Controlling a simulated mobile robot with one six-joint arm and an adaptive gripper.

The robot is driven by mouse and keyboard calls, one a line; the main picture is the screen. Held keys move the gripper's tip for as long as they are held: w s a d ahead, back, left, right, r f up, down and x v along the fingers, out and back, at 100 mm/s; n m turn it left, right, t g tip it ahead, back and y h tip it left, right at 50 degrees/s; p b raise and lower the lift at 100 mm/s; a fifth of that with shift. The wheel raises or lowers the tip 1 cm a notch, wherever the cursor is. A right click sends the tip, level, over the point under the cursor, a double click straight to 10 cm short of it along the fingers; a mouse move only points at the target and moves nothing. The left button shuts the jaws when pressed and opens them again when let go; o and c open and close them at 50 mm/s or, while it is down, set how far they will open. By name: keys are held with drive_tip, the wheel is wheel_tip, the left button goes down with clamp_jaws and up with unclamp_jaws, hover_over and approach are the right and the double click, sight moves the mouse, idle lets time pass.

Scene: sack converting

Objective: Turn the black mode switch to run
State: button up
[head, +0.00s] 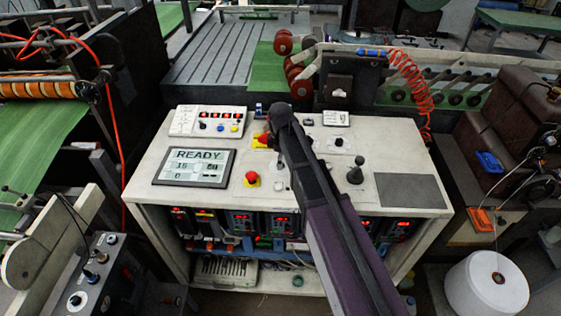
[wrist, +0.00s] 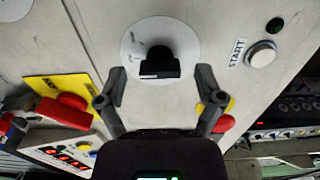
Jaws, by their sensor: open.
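The black mode switch (wrist: 157,62) is a knob on a round white dial plate (wrist: 133,48) with small dark marks I cannot read. In the wrist view it sits upper centre, between the tips of my open gripper (wrist: 161,74). One finger is on each side, with a visible gap to the knob, and nothing is held. I cannot tell how far the fingertips are above the panel. In the head view my arm covers much of this area, and I cannot make out the switch there.
A white START button (wrist: 262,54) is right of the switch. A red knob on a yellow plate (wrist: 45,88) is left. A red emergency button (head: 251,179) is close by, partly behind my right finger. The READY screen (head: 194,167) and black joystick (head: 356,170) share the panel.

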drive_tip(key=c, duration=1.1)
drive_tip(key=shift+c, duration=0.2)
drive_tip(key=shift+m, duration=0.5)
drive_tip(key=m, duration=0.3)
drive_tip(key=shift+m, duration=0.3)
drive_tip(key=shift+s+m, duration=0.1)
drive_tip(key=shift+m, duration=2.2)
